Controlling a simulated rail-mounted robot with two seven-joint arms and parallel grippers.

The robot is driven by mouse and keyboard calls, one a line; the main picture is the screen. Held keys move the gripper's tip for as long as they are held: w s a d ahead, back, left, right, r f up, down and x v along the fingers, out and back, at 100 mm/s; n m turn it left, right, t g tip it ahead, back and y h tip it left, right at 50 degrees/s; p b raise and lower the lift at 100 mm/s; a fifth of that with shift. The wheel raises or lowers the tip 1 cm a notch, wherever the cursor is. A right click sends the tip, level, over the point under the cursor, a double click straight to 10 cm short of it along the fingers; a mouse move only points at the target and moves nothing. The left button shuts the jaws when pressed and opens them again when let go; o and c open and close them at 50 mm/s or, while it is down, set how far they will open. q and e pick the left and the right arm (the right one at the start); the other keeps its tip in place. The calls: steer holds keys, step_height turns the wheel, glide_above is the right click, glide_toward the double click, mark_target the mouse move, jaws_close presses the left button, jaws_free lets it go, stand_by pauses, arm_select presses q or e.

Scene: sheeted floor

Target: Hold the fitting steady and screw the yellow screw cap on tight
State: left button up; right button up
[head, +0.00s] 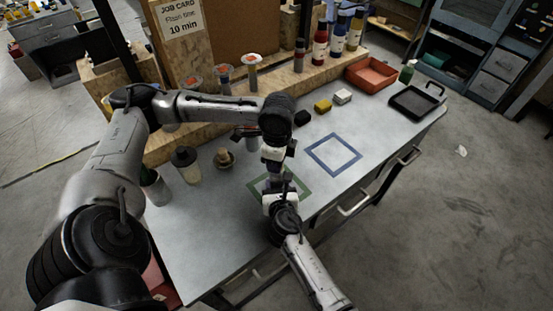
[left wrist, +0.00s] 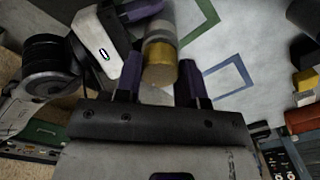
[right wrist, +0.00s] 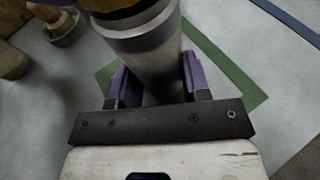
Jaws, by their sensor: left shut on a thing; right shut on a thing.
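The yellow screw cap (left wrist: 160,66) shows in the left wrist view, on the end of the pale grey fitting (left wrist: 158,30). My left gripper (left wrist: 160,85) is shut on the cap, its purple fingers on either side. In the right wrist view the fitting (right wrist: 148,55) is a grey metal cylinder with a wider collar. My right gripper (right wrist: 152,85) is shut on its narrower body. In the head view my left gripper (head: 277,168) is above my right gripper (head: 279,190), over the green square outline (head: 301,185). The thread is hidden; I cannot tell how tight the cap sits.
A blue square outline (head: 333,154) lies bare to the right. Black, yellow (head: 322,106) and white blocks, a red bin (head: 371,74) and a black tray (head: 413,102) are behind it. Cups (head: 185,164) and a wooden-topped piece (head: 224,157) stand left of the grippers.

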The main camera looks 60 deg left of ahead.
arm_select(q)
steer(key=m, duration=0.7)
steer(key=o, duration=1.1)
steer(key=shift+c, duration=0.8)
